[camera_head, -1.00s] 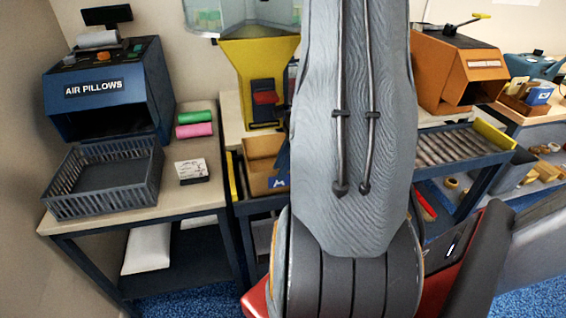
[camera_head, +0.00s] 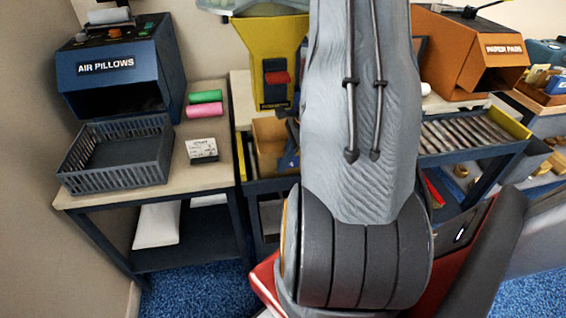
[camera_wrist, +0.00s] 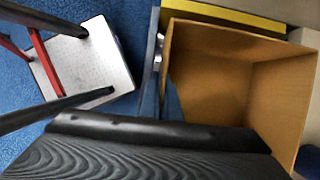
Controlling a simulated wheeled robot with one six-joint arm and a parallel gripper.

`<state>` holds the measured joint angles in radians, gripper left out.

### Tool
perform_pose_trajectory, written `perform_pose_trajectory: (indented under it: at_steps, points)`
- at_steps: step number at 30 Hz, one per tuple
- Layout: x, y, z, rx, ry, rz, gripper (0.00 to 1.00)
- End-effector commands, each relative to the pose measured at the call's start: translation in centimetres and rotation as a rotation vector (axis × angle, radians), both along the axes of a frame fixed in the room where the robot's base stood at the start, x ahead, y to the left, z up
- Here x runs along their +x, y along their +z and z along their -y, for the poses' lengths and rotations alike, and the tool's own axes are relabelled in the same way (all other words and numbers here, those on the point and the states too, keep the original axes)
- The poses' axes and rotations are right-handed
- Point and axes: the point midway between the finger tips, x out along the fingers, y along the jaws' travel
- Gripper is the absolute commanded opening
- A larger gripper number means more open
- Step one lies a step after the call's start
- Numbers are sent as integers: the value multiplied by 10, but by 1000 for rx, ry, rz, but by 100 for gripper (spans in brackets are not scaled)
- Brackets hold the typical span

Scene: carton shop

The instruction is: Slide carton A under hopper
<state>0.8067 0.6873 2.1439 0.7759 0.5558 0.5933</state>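Carton A (camera_head: 268,133) is an open brown cardboard box on the bench below the yellow hopper (camera_head: 266,45), partly hidden by my arm in the head view. A dark blue shape covers part of its front. The hopper has a dark panel with a red lever. In the wrist view the open carton (camera_wrist: 270,85) fills the right side, its inside visible. A dark ridged part of my gripper (camera_wrist: 160,138) lies along the bottom, at the carton's near edge. I cannot tell whether it touches the carton, or whether the fingers are open, as they are not clearly shown.
The air pillows machine (camera_head: 120,72) and a grey basket (camera_head: 118,165) stand on the left table, with green and pink rolls. An orange paper pads machine (camera_head: 470,50) and a roller conveyor (camera_head: 462,132) are on the right. A white plate (camera_wrist: 85,70) shows at left in the wrist view.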

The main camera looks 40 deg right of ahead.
Motion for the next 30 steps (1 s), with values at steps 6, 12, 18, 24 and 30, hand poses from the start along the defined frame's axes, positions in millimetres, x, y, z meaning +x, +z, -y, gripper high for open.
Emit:
perform_pose_trajectory:
  at_steps: [6, 12, 18, 24, 30]
  points:
    - [0, 0, 0, 0, 0, 0, 0]
    - [2, 0, -7, 0, 2, 0, 0]
    - [7, 0, -20, 0, 4, 1, 0]
    - [10, 0, -30, 0, 1, 0, 0]
    - [9, 0, -29, 0, -4, -1, 0]
